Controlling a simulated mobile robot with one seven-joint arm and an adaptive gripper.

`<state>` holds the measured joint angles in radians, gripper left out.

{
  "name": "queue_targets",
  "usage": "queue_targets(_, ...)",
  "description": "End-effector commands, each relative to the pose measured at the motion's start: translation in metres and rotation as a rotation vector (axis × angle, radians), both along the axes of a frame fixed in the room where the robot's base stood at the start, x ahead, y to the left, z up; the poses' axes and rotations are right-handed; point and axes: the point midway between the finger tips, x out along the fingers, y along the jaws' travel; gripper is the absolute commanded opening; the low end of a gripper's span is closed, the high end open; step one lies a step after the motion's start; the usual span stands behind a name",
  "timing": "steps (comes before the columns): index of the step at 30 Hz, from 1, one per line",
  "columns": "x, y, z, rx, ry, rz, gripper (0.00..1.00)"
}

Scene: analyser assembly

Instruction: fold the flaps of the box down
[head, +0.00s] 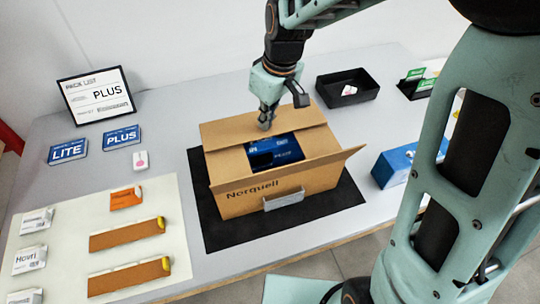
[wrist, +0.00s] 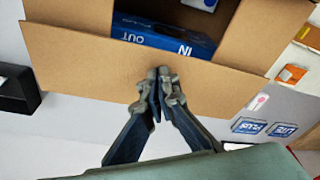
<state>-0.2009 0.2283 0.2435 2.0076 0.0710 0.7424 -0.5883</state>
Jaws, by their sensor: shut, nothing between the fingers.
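The brown cardboard box (head: 285,190) marked "Norquell" stands open on a black mat (head: 222,232). The wide far flap (head: 228,130) is raised along the box's far side, and fills the middle of the wrist view (wrist: 90,65). Another flap (head: 345,158) sticks out at the right. My gripper (head: 266,122) is shut and empty, its fingertips (wrist: 160,76) over the far flap's middle. Contact is unclear.
A blue carton (head: 395,165) stands right of the mat. A black tray (head: 347,88) is behind it. A pale mat (head: 75,251) holds several small items.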

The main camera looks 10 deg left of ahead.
Motion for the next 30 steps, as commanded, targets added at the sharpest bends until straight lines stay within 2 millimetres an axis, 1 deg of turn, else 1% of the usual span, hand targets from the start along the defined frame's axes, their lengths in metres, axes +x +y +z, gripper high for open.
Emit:
queue_targets(13,0.0,-0.0002,-0.0003,0.0,-0.001,0.0,0.0)
queue_targets(30,0.0001,-0.0003,-0.0061,-0.001,-0.001,0.0,0.0)
